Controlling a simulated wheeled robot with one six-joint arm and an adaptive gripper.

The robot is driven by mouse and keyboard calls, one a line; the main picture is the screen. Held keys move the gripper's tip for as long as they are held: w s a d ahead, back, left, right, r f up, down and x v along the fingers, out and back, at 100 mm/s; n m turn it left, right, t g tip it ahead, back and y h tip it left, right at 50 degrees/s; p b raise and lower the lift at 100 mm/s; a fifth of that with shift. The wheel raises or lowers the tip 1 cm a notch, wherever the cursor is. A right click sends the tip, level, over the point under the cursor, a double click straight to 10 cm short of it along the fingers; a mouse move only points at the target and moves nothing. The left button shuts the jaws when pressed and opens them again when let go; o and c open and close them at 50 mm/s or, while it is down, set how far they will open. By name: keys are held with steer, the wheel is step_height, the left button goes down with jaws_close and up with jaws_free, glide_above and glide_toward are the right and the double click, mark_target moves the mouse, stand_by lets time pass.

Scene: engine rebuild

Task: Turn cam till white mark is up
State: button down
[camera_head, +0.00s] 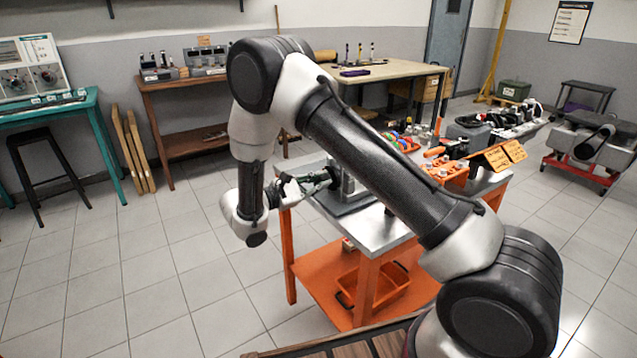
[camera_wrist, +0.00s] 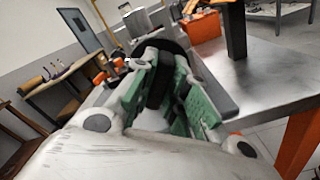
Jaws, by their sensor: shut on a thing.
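My gripper (camera_head: 318,182) reaches in from the left to a grey metal fixture (camera_head: 352,197) on the orange cart's steel top. In the wrist view my gripper (camera_wrist: 162,72) has its green fingers on either side of a dark rounded part (camera_wrist: 160,76), which appears to be the cam. The fingers are closed on it. My fingers and wrist housing hide much of this part. I cannot make out a white mark in either view, so its direction cannot be told. My arm partly covers the fixture in the head view.
A dark upright post (camera_wrist: 234,30) stands on the steel top close to my gripper. An orange bin (camera_head: 372,290) sits on the lower shelf.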

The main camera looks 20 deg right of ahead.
steer(key=shift+n, duration=0.3)
steer(key=n, duration=0.6)
steer(key=shift+w, duration=0.1)
steer(key=n, duration=0.6)
steer(key=shift+w+a+n, duration=0.1)
steer(key=shift+n, duration=0.3)
steer(key=n, duration=0.6)
steer(key=shift+w, duration=0.1)
steer(key=n, duration=0.6)
steer(key=shift+f, duration=0.15)
steer(key=shift+n, duration=0.3)
steer(key=c, duration=1.4)
jaws_free()
